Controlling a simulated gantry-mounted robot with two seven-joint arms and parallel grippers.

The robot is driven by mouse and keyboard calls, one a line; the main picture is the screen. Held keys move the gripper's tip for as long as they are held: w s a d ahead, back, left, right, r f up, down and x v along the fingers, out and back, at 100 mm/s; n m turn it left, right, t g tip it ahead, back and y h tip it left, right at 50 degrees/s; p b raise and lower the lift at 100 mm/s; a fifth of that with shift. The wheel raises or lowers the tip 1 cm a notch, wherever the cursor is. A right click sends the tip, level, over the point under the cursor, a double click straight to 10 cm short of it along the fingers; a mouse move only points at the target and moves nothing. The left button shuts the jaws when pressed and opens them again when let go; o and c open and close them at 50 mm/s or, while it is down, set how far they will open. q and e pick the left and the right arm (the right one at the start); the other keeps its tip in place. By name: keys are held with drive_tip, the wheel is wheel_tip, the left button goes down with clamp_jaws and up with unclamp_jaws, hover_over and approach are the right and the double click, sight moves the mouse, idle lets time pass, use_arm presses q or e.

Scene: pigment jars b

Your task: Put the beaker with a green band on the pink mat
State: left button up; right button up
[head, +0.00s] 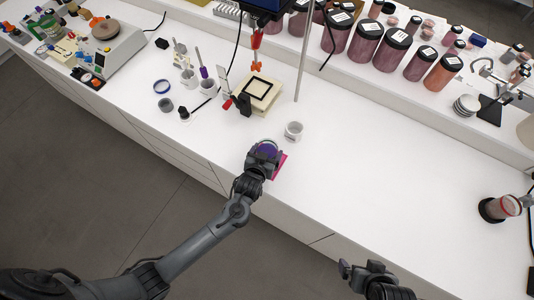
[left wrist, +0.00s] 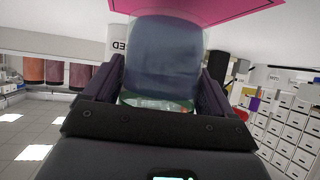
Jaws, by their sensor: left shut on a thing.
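My left gripper (head: 264,156) is shut on a beaker (head: 268,147) near the front edge of the white counter. In the left wrist view the beaker (left wrist: 163,60) looks bluish and see-through between the two dark fingers, with a greenish strip at its end nearest the gripper. The pink mat (head: 280,166) lies under the gripper and is partly hidden by it. The mat (left wrist: 210,8) also shows at the beaker's far end in the left wrist view. I cannot tell whether the beaker touches it. My right gripper (head: 358,270) is off the counter's front; its jaws are unclear.
A whitish cup (head: 293,130) stands just behind and right of the mat. A square cream-coloured block (head: 259,93) and small pots with tools stand further back. Large pigment jars (head: 394,48) line the back ledge. The counter right of the mat is clear.

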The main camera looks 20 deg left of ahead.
use_arm(q)
drive_tip(key=shift+f, duration=0.65)
drive_tip(key=shift+f, duration=0.1)
drive_tip(key=o, duration=1.1)
drive_tip(key=shift+f, duration=0.15)
drive_tip(key=shift+o, duration=0.2)
